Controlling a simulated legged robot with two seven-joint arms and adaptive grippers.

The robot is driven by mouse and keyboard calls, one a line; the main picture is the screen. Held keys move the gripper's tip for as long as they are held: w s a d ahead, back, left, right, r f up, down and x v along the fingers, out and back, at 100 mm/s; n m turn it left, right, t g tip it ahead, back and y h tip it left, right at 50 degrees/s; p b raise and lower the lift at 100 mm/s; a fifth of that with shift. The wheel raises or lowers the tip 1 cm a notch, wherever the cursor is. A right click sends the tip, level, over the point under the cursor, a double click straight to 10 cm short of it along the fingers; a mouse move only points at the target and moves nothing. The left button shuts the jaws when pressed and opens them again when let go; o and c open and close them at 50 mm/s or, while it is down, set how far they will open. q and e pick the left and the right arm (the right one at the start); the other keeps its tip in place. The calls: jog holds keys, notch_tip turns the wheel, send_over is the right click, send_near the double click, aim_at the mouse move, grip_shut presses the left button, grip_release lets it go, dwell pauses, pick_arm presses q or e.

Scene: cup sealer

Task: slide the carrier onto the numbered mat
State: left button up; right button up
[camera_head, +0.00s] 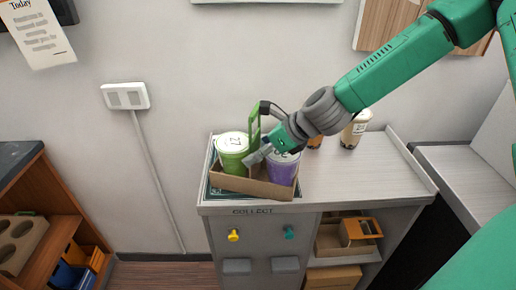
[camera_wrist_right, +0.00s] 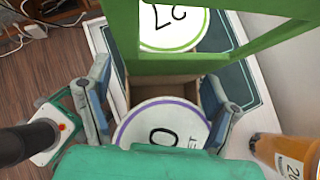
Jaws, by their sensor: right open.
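The cardboard carrier (camera_head: 252,187) sits at the left end of the counter with a green cup (camera_head: 232,150) and a purple cup (camera_head: 283,170) in it. Its upright green handle (camera_head: 254,125) stands between the cups. The green cup's lid (camera_wrist_right: 170,25) reads 27; the purple cup's lid (camera_wrist_right: 160,123) is partly hidden. A dark green mat with a pale border (camera_wrist_right: 236,32) shows around and under the carrier; its number is hidden. My right gripper (camera_head: 262,152) is open and empty above the carrier, close to the handle; contact is unclear. My left gripper is out of view.
A brown-and-white drink cup (camera_head: 354,130) stands at the back of the counter (camera_head: 365,180), with an orange cup (camera_wrist_right: 285,155) nearer the carrier. The counter's right part is clear. Yellow (camera_head: 233,235) and teal (camera_head: 290,233) knobs stick out of the front below.

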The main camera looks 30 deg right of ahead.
jog(key=shift+s+a, duration=0.2)
jog(key=shift+a, duration=0.05)
jog(key=shift+r, duration=0.1)
jog(key=v, duration=1.1)
jog(key=shift+s+d+r, duration=0.2)
jog(key=shift+r, duration=0.1)
dwell(0.4)
